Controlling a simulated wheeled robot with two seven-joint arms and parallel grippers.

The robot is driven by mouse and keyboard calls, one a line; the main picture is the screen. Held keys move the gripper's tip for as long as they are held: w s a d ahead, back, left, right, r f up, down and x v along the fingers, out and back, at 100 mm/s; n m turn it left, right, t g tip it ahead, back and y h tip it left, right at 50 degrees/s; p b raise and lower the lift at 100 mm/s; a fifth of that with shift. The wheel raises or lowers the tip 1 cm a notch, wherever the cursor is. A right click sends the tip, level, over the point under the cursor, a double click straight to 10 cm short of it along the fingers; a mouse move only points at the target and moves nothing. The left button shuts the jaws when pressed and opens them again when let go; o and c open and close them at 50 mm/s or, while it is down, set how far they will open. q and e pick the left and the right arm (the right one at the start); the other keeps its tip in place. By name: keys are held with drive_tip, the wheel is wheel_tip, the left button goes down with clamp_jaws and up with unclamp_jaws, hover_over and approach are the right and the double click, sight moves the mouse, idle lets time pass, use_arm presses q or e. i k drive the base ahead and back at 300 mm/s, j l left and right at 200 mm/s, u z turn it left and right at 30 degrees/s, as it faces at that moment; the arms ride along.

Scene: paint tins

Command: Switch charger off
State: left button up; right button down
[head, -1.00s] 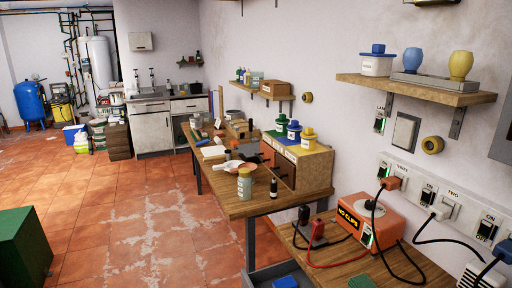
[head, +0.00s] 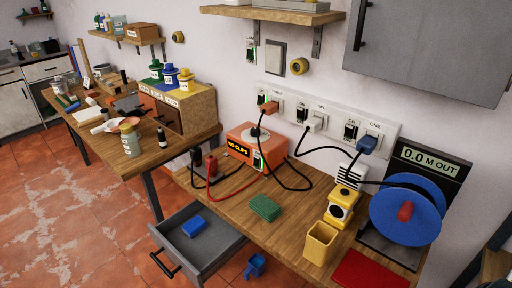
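The charger (head: 236,136) is an orange box on the wooden bench below the wall sockets. Its display reads "NO CLIPS". A rocker switch (head: 258,161) with a green part is on its front, at the right; its exact position is too small to tell. A red clip (head: 211,167) and a black clip (head: 196,158) stand on the bench at its left, with leads running to it. An orange plug (head: 268,107) sits in the socket panel (head: 330,122) above. Neither of my grippers is in view.
A green pad (head: 264,208), a yellow cup (head: 320,243), a yellow device (head: 341,206), a blue cable reel (head: 405,216) and a red cloth (head: 370,270) are on the bench. Black cables loop across the bench.

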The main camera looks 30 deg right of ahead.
sight(257, 159)
drive_tip(key=i+j+z, duration=0.15)
drive_tip(key=j+z, duration=0.2)
drive_tip(key=i+j+z, duration=0.1)
drive_tip(key=j+z, duration=0.6)
